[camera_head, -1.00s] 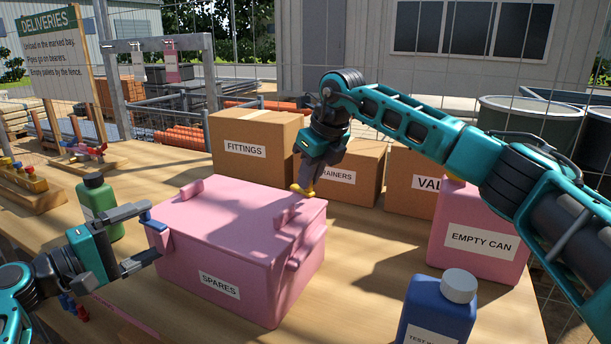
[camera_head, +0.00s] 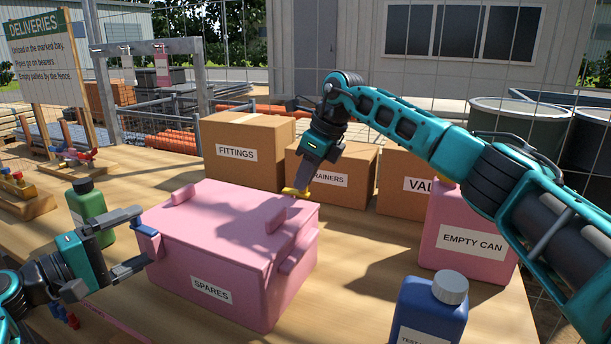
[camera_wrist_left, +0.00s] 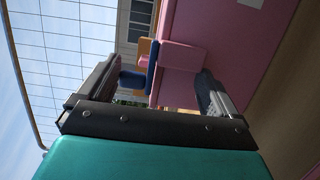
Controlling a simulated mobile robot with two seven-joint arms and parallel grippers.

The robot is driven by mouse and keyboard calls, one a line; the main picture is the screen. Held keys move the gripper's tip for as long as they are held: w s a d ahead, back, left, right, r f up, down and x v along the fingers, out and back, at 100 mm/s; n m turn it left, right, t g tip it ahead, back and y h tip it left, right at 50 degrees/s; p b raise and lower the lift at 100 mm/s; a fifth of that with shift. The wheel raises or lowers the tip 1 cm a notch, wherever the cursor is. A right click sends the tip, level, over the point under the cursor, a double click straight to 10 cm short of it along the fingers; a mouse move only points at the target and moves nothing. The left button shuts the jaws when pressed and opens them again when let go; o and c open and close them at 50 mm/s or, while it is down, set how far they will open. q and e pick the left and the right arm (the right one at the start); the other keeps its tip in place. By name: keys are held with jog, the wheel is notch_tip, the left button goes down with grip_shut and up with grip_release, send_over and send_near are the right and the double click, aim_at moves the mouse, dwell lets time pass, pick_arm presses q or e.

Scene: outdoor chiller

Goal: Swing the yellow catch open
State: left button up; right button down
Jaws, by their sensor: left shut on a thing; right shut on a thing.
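The pink SPARES box (camera_head: 215,292) stands on the table with its lid down. The yellow catch (camera_head: 291,193) is at the lid's far right edge. My right gripper (camera_head: 299,184) reaches down to it from above and is shut on it. A blue catch (camera_head: 147,232) is on the box's left side; it also shows in the left wrist view (camera_wrist_left: 152,68). My left gripper (camera_head: 142,238) is shut on the pink side handle (camera_wrist_left: 180,56) just beside the blue catch. The gripped part of the yellow catch is partly hidden by my right fingers.
A green bottle (camera_head: 90,207) stands behind my left gripper. A blue bottle (camera_head: 431,310) and the pink EMPTY CAN container (camera_head: 470,240) are to the right. Cardboard boxes (camera_head: 250,129) line the back. Table between the pink box and the blue bottle is clear.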

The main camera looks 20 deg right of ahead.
pick_arm(q)
jog(key=shift+a, duration=0.1)
pick_arm(e)
jog(key=shift+d, duration=0.15)
jog(key=c, duration=1.1)
grip_release()
jog(key=v, duration=1.2)
pick_arm(q)
jog(key=o, duration=1.1)
